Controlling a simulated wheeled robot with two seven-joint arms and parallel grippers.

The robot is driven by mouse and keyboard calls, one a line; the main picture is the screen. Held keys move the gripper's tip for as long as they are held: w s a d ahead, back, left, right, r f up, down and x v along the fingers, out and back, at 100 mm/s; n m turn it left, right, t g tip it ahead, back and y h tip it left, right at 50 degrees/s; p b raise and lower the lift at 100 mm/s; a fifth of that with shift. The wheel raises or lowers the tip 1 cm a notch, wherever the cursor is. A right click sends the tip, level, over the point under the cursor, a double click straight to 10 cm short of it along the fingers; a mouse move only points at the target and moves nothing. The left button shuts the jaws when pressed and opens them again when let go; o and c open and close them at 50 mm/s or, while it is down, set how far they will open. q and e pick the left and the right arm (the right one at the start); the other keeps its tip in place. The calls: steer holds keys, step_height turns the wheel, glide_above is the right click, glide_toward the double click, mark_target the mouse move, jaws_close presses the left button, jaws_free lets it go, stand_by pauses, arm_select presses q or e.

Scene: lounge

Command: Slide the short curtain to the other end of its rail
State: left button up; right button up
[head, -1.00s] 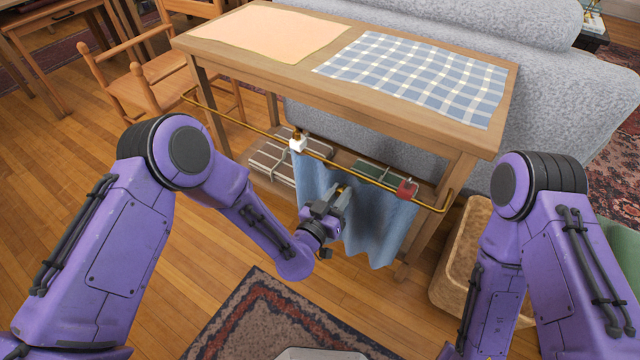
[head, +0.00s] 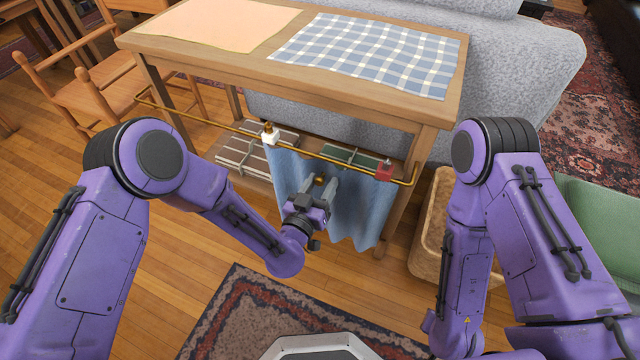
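The short blue curtain (head: 357,212) hangs in folds at the right part of a brass rail (head: 205,120) along the front of a wooden console table. A white block (head: 269,137) sits on the rail at the curtain's left edge, and a red block (head: 384,172) sits near the rail's right end. My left gripper (head: 320,182) is in front of the curtain with its fingers apart. A small brass-coloured knob (head: 319,179) shows between the fingertips; contact with it cannot be made out. My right gripper is out of view.
The wooden table (head: 190,55) carries a peach cloth (head: 225,22) and a blue checked cloth (head: 370,52). Boxes (head: 245,150) lie on its lower shelf. A wicker basket (head: 430,235) stands right of the table. A wooden chair (head: 75,85) stands at left. The rail's left part is bare.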

arm_select(q)
steer(key=v, duration=1)
steer(key=shift+s+p, duration=0.25)
steer(key=shift+p, duration=0.1)
steer(key=shift+a, duration=0.1)
